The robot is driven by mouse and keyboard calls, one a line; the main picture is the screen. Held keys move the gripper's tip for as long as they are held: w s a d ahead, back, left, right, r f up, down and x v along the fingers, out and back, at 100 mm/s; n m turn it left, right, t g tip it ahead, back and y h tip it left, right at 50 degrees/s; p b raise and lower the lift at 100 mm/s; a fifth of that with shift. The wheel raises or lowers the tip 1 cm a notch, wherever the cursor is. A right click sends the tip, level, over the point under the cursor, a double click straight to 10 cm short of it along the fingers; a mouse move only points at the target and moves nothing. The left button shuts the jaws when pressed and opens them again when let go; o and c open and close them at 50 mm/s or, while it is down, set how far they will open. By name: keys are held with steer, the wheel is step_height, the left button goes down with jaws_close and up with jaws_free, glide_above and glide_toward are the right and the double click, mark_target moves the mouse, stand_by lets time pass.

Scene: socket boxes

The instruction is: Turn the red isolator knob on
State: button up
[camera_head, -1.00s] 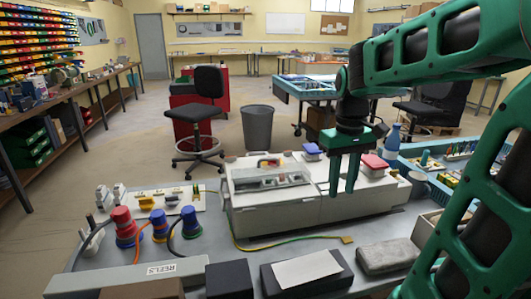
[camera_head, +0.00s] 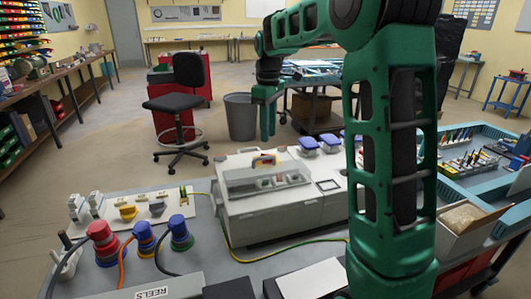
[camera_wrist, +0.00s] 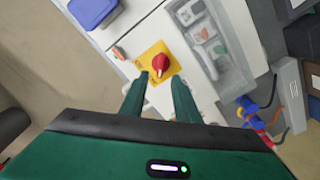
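The red isolator knob (camera_wrist: 160,63) sits on a square yellow plate (camera_wrist: 167,78) on the pale box in the wrist view. My gripper (camera_wrist: 159,80) is open and empty. In the wrist view its two fingers point toward the knob, one on each side of it in the picture. In the head view my gripper (camera_head: 268,122) hangs above the far side of the box (camera_head: 285,215). How far the fingertips are above the knob I cannot tell.
A clear-covered window (camera_wrist: 208,45) lies beside the yellow plate. Blue-lidded sockets (camera_head: 308,144) stand to the right on the box. Red and blue plugs (camera_head: 103,238) with cables stand at the left of the bench. A blue tray (camera_head: 485,185) is at the right.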

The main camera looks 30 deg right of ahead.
step_height(320, 180, down, 8)
stand_by(0.4)
jaws_close()
